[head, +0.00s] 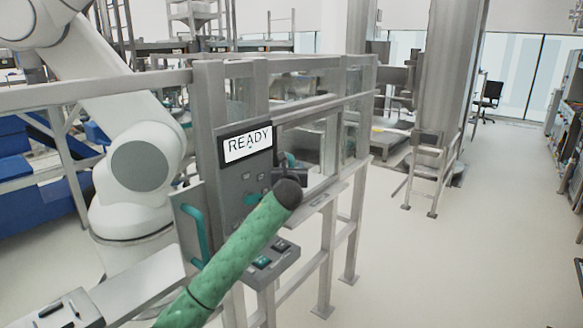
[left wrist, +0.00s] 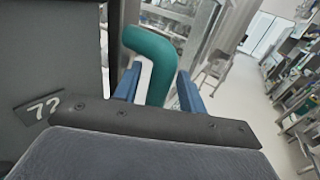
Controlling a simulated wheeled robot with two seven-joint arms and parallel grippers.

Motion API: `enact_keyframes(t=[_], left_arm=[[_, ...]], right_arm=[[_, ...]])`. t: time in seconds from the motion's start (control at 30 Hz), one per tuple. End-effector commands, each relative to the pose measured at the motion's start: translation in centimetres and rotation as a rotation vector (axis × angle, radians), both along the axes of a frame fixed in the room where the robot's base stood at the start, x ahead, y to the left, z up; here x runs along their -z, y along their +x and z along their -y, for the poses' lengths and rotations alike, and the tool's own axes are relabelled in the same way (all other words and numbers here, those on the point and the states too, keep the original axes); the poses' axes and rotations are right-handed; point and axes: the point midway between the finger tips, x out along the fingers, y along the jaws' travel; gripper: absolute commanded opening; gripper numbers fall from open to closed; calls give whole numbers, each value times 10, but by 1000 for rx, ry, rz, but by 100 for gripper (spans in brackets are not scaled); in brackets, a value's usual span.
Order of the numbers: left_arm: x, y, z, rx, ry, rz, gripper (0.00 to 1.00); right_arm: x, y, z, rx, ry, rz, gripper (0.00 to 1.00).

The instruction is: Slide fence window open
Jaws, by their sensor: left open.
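The fence window (head: 357,108) is a clear pane in the grey metal frame, right of the READY panel. A thick teal handle (left wrist: 152,62) bends up in the left wrist view. My left gripper (left wrist: 158,92) is open, with one blue finger on each side of the handle's lower part. I cannot tell whether the fingers touch it. In the head view, a small teal and dark shape beside the panel is mostly hidden behind a green sleeved tube with a black tip. My right gripper is not in view.
A grey control panel with a READY screen (head: 247,144) stands on the fence (head: 207,110). A button box (head: 262,262) juts out below it. Another teal handle (head: 192,235) is at the panel's left. Open floor (head: 440,260) lies right of the fence, with a small step stand (head: 428,165).

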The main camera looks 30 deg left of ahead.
Motion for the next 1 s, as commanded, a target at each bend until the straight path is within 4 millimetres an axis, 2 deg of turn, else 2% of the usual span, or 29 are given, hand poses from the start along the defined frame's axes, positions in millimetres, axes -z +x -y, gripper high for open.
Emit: enact_keyframes(t=[0.17,0.4,0.63,0.77,0.87,1.0], left_arm=[[0,0,0,0,0,0,41],[0,0,0,0,0,0,0],[0,2,0,-1,0,-1,0],[-1,10,0,-1,0,-1,0],[-3,24,1,-1,0,-1,0],[-4,53,3,-1,2,-1,0]], right_arm=[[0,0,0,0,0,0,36],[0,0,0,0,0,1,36],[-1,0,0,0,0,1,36],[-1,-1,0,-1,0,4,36],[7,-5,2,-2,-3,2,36],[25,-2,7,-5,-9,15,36]])
